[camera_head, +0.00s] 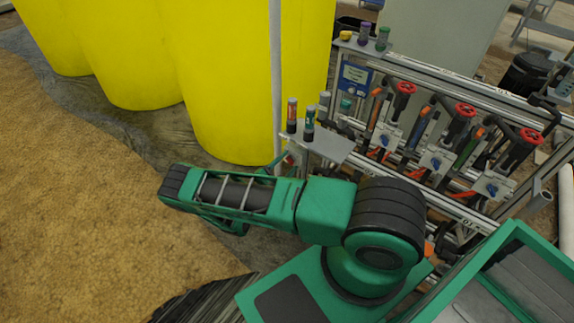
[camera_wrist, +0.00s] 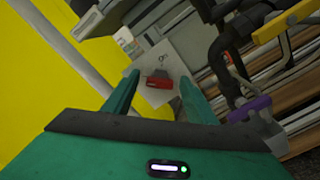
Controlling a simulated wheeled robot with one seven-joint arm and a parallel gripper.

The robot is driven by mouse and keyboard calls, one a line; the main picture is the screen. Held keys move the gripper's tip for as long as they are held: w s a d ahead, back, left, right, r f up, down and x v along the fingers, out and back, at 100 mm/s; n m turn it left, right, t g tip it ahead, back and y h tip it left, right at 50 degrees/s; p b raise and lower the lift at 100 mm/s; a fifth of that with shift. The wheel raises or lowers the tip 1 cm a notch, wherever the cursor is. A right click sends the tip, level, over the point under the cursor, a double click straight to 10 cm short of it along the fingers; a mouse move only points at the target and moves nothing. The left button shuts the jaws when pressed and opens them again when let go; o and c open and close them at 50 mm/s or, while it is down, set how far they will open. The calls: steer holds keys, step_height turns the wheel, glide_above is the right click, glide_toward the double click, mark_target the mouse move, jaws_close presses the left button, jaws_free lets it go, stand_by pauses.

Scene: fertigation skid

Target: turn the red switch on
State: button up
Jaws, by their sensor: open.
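The red switch (camera_wrist: 159,82) shows in the wrist view as a small red block with a grey part behind it, against a pale plate (camera_wrist: 178,62). My gripper (camera_wrist: 158,78) is open, with one green finger on each side of the switch in the picture. I see no contact, and the distance to the switch cannot be told. In the head view my arm hides most of the gripper. A small red patch (camera_head: 289,160) shows beside the arm below a grey shelf, perhaps the same switch. Whether the switch is on or off cannot be told.
Large yellow tanks (camera_head: 228,80) stand behind and left. A pale upright pole (camera_head: 276,85) stands close by. The grey shelf (camera_head: 328,146) holds small bottles. Red-handled valves (camera_head: 404,88) and pipes crowd the rack at right. Open brown ground (camera_head: 70,180) lies at left.

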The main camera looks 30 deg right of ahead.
steer(key=shift+c, duration=0.4)
steer(key=c, duration=1)
steer(key=shift+m, duration=0.4)
steer(key=m, duration=1.1)
steer(key=f+m, duration=0.1)
steer(key=m, duration=0.4)
steer(key=shift+f+m, duration=0.1)
steer(key=shift+m, duration=0.3)
steer(key=shift+a+m, duration=0.1)
steer(key=shift+m, duration=0.2)
